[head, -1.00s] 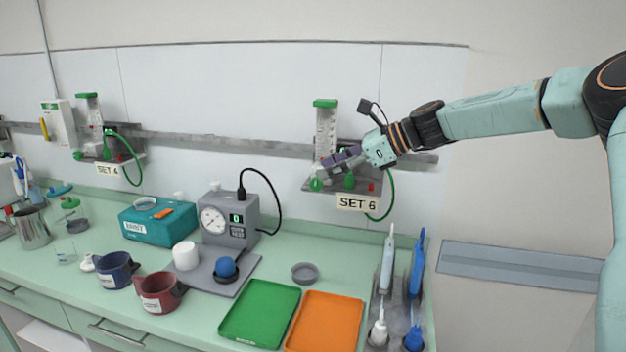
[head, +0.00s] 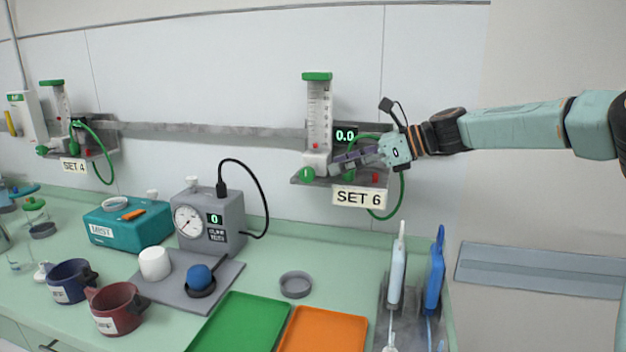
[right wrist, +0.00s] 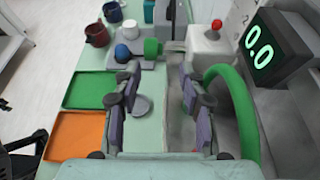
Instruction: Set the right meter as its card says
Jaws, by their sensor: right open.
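The right meter has a clear scaled tube with a green cap (head: 317,77), a white block and a display (head: 345,135) reading 0.0. Its card (head: 358,197) says SET 6. Green knobs (head: 307,174) and a red button (head: 375,178) show along its base. My right gripper (head: 340,163) is open in front of the base, coming from the right. In the right wrist view, a green knob (right wrist: 151,47) lies just beyond the open fingertips (right wrist: 158,70), apparently not held. The display (right wrist: 260,45) reads 0.0 there too. My left gripper is not in view.
A green hose (head: 403,190) loops beside my right gripper. A left meter (head: 60,105) has a SET 4 card (head: 73,166). On the counter stand a grey gauge box (head: 208,222), mugs, a green tray (head: 235,325), an orange tray (head: 322,332) and a holder with handpieces (head: 397,270).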

